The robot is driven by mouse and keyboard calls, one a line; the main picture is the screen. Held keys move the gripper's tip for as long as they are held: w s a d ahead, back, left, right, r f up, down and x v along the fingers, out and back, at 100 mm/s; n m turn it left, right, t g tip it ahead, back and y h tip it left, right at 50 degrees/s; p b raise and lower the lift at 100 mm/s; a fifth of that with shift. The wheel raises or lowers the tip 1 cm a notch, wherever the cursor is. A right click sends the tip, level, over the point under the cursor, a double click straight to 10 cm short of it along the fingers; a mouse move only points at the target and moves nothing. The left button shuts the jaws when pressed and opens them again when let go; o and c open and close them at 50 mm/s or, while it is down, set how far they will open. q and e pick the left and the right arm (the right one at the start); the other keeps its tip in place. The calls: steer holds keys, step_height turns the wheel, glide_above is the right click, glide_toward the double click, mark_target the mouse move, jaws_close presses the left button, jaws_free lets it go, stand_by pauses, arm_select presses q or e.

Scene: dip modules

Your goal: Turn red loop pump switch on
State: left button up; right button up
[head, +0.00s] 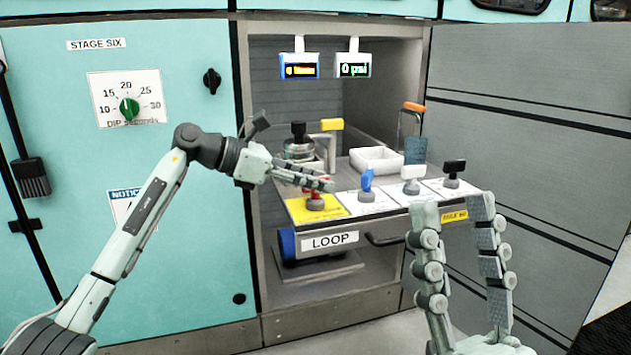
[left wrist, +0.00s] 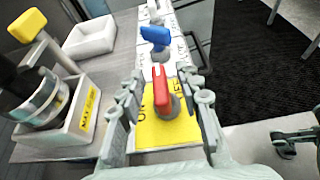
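The red loop pump switch (head: 314,203) stands on a yellow label plate at the left end of the LOOP unit's top panel. In the left wrist view the red handle (left wrist: 160,90) points up the picture, on a round grey base. My left gripper (head: 325,184) is over the switch and partly hides it. In the left wrist view my left gripper's fingers (left wrist: 160,85) are apart, one on each side of the red handle, with visible gaps. My right gripper (head: 453,205) is open and empty, upright in front of the panel's right side.
Blue (head: 367,186), white (head: 410,180) and black (head: 453,174) switches stand in a row right of the red one. A white tray (head: 377,160) and a yellow-handled item (head: 331,125) are behind. A display (head: 353,69) above reads 0 psi.

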arm_select(q)
steer(key=shift+d+f, duration=0.1)
steer(key=shift+d, duration=0.05)
steer(key=shift+c, duration=0.3)
jaws_close()
